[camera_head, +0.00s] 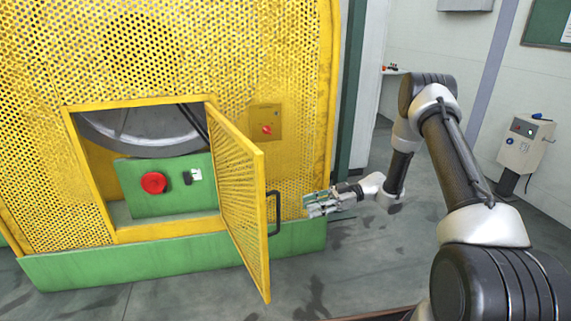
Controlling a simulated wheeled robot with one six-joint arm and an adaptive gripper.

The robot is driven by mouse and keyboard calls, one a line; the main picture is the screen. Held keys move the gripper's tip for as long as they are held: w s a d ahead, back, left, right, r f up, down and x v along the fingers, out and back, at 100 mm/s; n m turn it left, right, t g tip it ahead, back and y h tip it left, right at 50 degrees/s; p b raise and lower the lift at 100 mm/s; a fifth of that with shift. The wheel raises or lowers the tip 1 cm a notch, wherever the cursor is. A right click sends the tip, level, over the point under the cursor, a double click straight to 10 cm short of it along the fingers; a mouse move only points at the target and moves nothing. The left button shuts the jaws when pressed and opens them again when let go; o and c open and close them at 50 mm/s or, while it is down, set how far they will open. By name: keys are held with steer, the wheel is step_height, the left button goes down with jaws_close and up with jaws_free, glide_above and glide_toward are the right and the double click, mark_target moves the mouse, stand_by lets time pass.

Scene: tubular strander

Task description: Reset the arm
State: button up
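My arm reaches in from the right of the head view, and my gripper (310,204) is at the middle of the picture, pointing left. Its fingers are small here, and I cannot tell whether they are open or shut. I see nothing held in it. The black handle (276,213) of the yellow mesh door (238,195) is just left of the fingertips, with a visible gap between them. The door stands open, swung out toward me.
Behind the door opening, a green panel (135,206) carries a red button (153,182) and a small switch (192,175). The yellow mesh guard (60,120) surrounds it. A control box (525,143) on a post stands at right. Grey floor (375,255) is open between machine and arm.

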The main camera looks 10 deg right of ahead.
steer(key=w+d+f+m+t+h, duration=0.6)
steer(key=w+d+f+h, duration=0.25)
steer(key=d+f, duration=0.2)
steer(key=s+d+r+m+h, duration=0.1)
steer(key=d+r+m+h, duration=0.15)
steer(key=d, duration=0.35)
steer(key=s+d+r+m+h, duration=0.1)
steer(key=d+r+h, duration=0.25)
steer(key=d, duration=0.35)
steer(key=s+d+r+m+g+h, duration=0.2)
steer(key=s+d+r+m+h, duration=0.2)
steer(key=s+d+r, duration=0.45)
steer(key=s+a+r+m+g, duration=0.1)
steer(key=s+a+r+m, duration=0.2)
steer(key=s+r, duration=0.55)
steer(key=s+a+r+m+g, duration=0.2)
steer(key=s+r, duration=0.5)
steer(key=s, duration=0.3)
steer(key=s+a+r+t+y, duration=0.2)
steer(key=s+a+r+t, duration=0.3)
steer(key=s+a+r, duration=0.4)
step_height(320, 180, up, 3)
steer(key=s+m, duration=0.1)
steer(key=s, duration=0.1)
steer(key=shift+s+a+f, duration=0.2)
steer(key=shift+s+a, duration=0.05)
steer(key=shift+s, duration=0.15)
